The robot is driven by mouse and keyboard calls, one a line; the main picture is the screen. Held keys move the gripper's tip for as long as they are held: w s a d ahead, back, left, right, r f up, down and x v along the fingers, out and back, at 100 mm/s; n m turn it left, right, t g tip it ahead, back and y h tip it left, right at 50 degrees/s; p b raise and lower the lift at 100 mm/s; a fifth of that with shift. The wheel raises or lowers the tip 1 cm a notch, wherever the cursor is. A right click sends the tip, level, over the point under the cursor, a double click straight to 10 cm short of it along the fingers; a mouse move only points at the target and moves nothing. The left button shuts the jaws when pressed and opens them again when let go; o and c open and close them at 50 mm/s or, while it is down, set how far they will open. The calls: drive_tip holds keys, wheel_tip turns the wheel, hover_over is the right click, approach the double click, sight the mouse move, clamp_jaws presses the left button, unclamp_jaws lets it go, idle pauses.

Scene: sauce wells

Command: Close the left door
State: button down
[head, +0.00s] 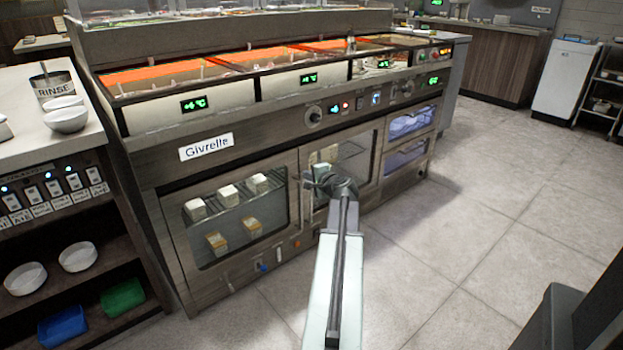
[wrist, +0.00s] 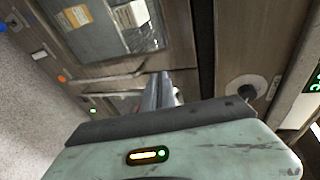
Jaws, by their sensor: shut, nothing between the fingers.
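The left door (head: 178,240) is a metal-framed glass door low on the grey counter unit, under the "Givrette" label. White and orange-marked cartons show behind its glass. It looks flush or nearly flush in the head view; I cannot tell whether a small gap remains. My gripper (head: 322,178) is at the seam between the left door and the right door (head: 357,155), by the left door's right edge. In the wrist view my gripper (wrist: 162,82) is shut and empty, its tips close to the left door's frame (wrist: 182,40). Contact is unclear.
A control panel with knobs (head: 314,117) runs above the doors. A shelf unit with white bowls (head: 78,257) stands close on the left. The tiled floor (head: 500,240) to the right is clear.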

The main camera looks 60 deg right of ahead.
sight(291, 159)
drive_tip(key=shift+s, duration=0.1)
drive_tip(key=w+d+y, duration=0.1)
drive_tip(key=w, duration=0.2)
drive_tip(key=w+d+n+y, duration=0.1)
drive_tip(key=w+d, duration=0.1)
drive_tip(key=w, duration=0.1)
drive_tip(key=w+d+n+t, duration=0.1)
drive_tip(key=w+d, duration=0.1)
drive_tip(key=w, duration=0.1)
drive_tip(key=shift+d+y, duration=0.15)
drive_tip(key=shift+y, duration=0.25)
drive_tip(key=shift+w+r+n, duration=0.3)
drive_tip(key=shift+w, duration=0.3)
drive_tip(key=s, duration=0.1)
drive_tip(key=s+a, duration=0.1)
drive_tip(key=s, duration=0.1)
drive_tip(key=shift+a+f, duration=0.15)
drive_tip(key=shift+f, duration=0.05)
drive_tip(key=p+v, duration=0.3)
drive_tip(key=v, duration=0.9)
drive_tip(key=shift+s+f, duration=0.25)
drive_tip(key=shift+f, duration=0.15)
